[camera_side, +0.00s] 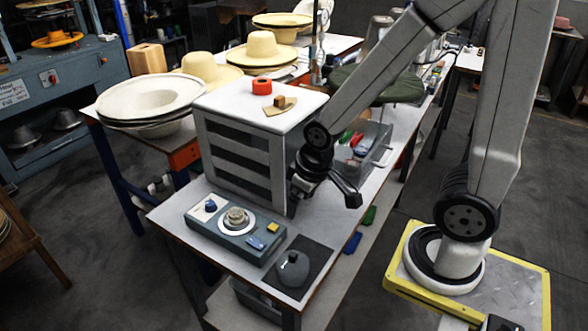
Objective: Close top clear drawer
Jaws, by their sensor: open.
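A white cabinet (244,158) with dark horizontal openings stands on the workbench. My gripper (323,203) is open, just right of the cabinet's near right corner and above the bench, with nothing visible between its fingers. A translucent grey drawer or bin (378,157) holding red, blue and green items is behind my wrist, right of the cabinet. My arm hides part of it, so I cannot tell whether it joins the cabinet. I cannot make out the top clear drawer for certain, or whether my gripper touches anything.
An orange tape roll (262,87) and wooden pieces (279,106) lie on the cabinet top. A grey control box (235,225) and a dark rounded object (292,269) on a black mat are in front. Straw hats (262,50) and a white hat (150,97) stand behind and left.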

